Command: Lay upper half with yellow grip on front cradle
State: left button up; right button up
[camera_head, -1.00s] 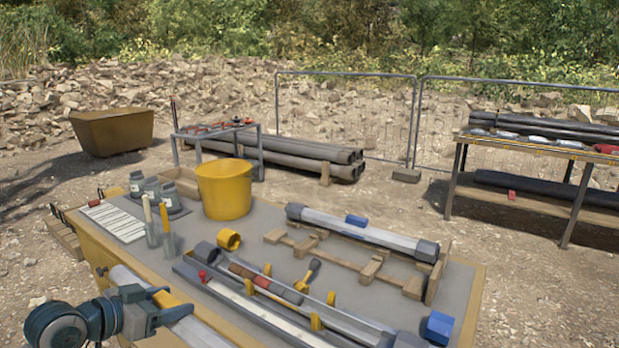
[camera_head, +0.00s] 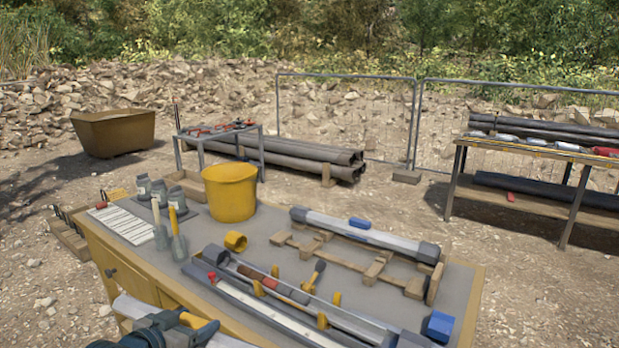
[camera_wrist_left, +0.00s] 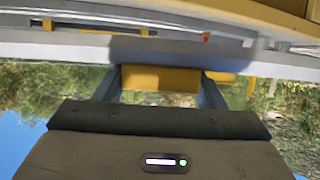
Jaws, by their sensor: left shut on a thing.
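My left gripper (camera_head: 190,327) is at the bottom left in the head view, shut on the yellow grip of a grey half-tube, the upper half (camera_head: 232,342). It holds this half in front of the table's near left edge, partly cut off by the frame. In the left wrist view the yellow grip (camera_wrist_left: 160,79) sits between the two fingers, against the grey half-tube (camera_wrist_left: 60,50). A wooden cradle rack (camera_head: 377,268) stands on the table at the right. A half-tube with a blue grip (camera_head: 375,236) lies along its back; its front supports look bare. My right gripper is not in view.
Between my left gripper and the rack lies a long open tube (camera_head: 270,310) with core pieces and yellow clips. A yellow bucket (camera_head: 230,195), a yellow ring (camera_head: 235,241), trowels (camera_head: 178,245), jars (camera_head: 143,188) and a blue block (camera_head: 438,326) also stand on the table (camera_head: 455,285).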

aim_at(204, 345)
pick_arm(q)
jog(key=s+d+n+y+p, duration=0.1)
jog(key=n+y, duration=0.1)
jog(key=s+d+f+n+t+y+p, duration=0.1)
jog(key=s+y, duration=0.1)
jog(key=shift+d+n, duration=0.4)
jog(key=shift+s+f+y, duration=0.1)
jog(key=shift+s+y, duration=0.05)
jog(key=shift+y, duration=0.25)
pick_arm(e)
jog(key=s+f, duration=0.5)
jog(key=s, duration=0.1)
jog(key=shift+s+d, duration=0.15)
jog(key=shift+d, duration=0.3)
